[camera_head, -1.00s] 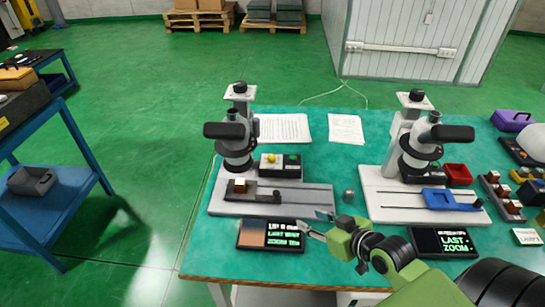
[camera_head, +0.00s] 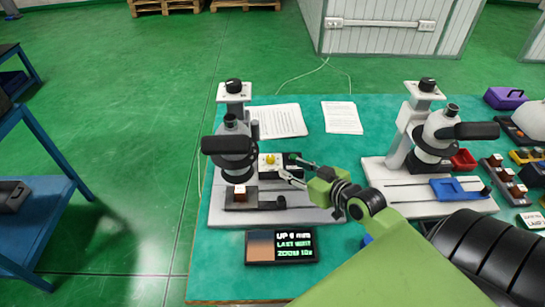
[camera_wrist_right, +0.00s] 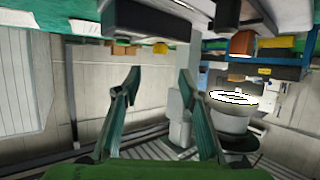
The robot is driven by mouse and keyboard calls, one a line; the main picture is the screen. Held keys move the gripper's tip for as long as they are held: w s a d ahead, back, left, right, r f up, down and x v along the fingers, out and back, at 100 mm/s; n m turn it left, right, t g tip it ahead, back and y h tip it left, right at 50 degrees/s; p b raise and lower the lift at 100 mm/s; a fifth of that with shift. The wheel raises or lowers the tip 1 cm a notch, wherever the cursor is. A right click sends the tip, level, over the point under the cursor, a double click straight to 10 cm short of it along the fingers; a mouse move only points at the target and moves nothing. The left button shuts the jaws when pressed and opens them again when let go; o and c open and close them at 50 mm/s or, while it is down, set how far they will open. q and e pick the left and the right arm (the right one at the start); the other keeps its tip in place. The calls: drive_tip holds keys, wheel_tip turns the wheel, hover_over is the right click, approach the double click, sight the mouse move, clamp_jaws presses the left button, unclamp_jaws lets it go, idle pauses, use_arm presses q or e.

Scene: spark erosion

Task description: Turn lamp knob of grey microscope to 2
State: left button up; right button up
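The grey microscope (camera_head: 237,145) stands on a pale base at the left of the teal table, with a black knob (camera_head: 233,86) on top of its column. Beside it is a small control box (camera_head: 269,173) with a yellow button or lamp (camera_head: 270,160) and a dark knob-like part (camera_head: 293,157). I cannot tell which part is the lamp knob. My right gripper (camera_head: 291,169) is open and empty at the box's right side, its fingertips close to it; contact is unclear. Its spread fingers show in the right wrist view (camera_wrist_right: 158,75). My left gripper is out of view.
A whiter microscope (camera_head: 437,135) stands to the right. A dark display (camera_head: 281,246) lies in front of the grey microscope's base. Paper sheets (camera_head: 280,121) lie behind. A blue cart (camera_head: 35,230) stands at far left. My right arm covers the table's front right.

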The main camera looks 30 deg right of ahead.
sight(272, 158)
drive_tip(key=x, duration=1.1)
drive_tip(key=shift+f+p, duration=0.1)
drive_tip(key=shift+p, duration=0.25)
clamp_jaws()
